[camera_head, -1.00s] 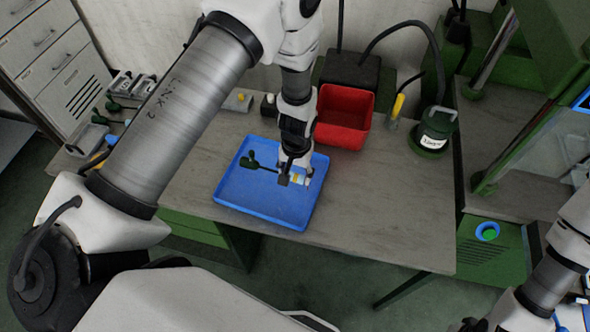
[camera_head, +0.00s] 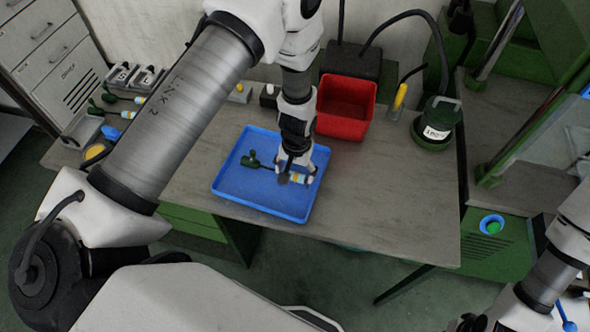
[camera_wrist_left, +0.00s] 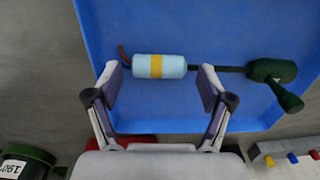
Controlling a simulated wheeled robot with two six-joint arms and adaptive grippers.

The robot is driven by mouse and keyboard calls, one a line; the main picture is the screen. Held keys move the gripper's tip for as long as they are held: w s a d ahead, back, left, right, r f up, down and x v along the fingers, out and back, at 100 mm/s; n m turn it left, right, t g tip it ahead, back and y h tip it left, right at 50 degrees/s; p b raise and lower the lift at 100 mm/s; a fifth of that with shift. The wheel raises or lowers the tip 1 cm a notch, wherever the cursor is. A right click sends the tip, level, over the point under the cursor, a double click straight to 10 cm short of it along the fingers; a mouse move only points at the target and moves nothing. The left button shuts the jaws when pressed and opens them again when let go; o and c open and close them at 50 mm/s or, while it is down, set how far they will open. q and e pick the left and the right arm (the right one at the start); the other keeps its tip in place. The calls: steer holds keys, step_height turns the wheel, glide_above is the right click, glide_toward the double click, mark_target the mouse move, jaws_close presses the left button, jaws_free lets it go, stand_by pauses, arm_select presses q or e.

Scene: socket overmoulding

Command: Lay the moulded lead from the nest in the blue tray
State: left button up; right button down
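The blue tray (camera_head: 232,197) lies on the bench, and the moulded lead is in it. The lead's pale blue sleeve with a yellow band (camera_wrist_left: 159,66) joins a dark cable and a dark green plug (camera_wrist_left: 272,70). In the head view the green plug (camera_head: 250,160) is at the tray's left, and the sleeve (camera_head: 297,178) is partly hidden by my gripper. My left gripper (camera_wrist_left: 158,88) is open, its fingers spread on either side of the sleeve's length and apart from it. It also shows above the tray in the head view (camera_head: 298,175). My right gripper is out of view.
A red bin (camera_head: 345,105) stands behind the tray, with a yellow-handled tool (camera_head: 400,97) and a green labelled pot (camera_head: 436,122) to its right. More leads and small fixtures (camera_head: 130,80) are at the back left. The bench right of the tray is clear.

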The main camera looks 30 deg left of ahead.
arm_select(q)
steer(key=shift+r, duration=0.1)
step_height(320, 180, up, 12)
steer(key=shift+w, duration=0.2)
stand_by(0.3)
steer(key=shift+d, duration=0.15)
stand_by(0.3)
